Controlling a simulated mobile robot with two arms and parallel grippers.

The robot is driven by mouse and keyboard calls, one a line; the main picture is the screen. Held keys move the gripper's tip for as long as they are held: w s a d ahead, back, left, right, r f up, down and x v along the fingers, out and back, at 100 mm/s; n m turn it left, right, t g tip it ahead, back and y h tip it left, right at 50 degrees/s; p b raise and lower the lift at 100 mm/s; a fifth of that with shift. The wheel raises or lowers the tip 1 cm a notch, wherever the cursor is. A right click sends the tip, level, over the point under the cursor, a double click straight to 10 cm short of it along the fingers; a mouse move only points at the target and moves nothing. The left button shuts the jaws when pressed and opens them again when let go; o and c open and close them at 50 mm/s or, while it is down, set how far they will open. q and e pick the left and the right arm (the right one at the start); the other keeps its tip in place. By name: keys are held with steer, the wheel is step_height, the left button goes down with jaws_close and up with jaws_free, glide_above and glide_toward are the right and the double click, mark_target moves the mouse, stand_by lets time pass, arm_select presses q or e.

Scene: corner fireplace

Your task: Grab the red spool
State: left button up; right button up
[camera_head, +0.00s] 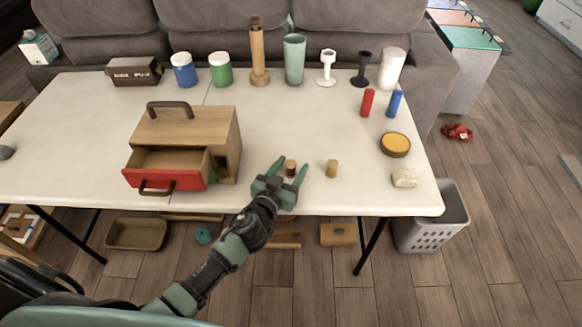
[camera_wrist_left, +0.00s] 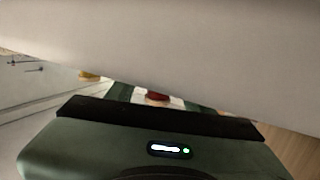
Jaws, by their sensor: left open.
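The red spool (camera_head: 291,169) is a small dark red piece with a tan top, upright near the front edge of the white table. It also shows as a small red shape in the left wrist view (camera_wrist_left: 157,97). My left gripper (camera_head: 291,164) is open, and its two green fingers stand on either side of the spool. I cannot tell whether they touch it. A tan-yellow spool (camera_head: 332,169) stands apart to the right. My right gripper is not in view.
A wooden box (camera_head: 220,130) with an open red-fronted drawer (camera_head: 165,180) is left of the gripper. A round yellow-topped tin (camera_head: 395,145) and a pale stone (camera_head: 404,178) lie to the right. Bottles, goblets and jars line the back. The table's middle (camera_head: 300,125) is clear.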

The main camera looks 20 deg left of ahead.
arm_select(q)
jaws_close()
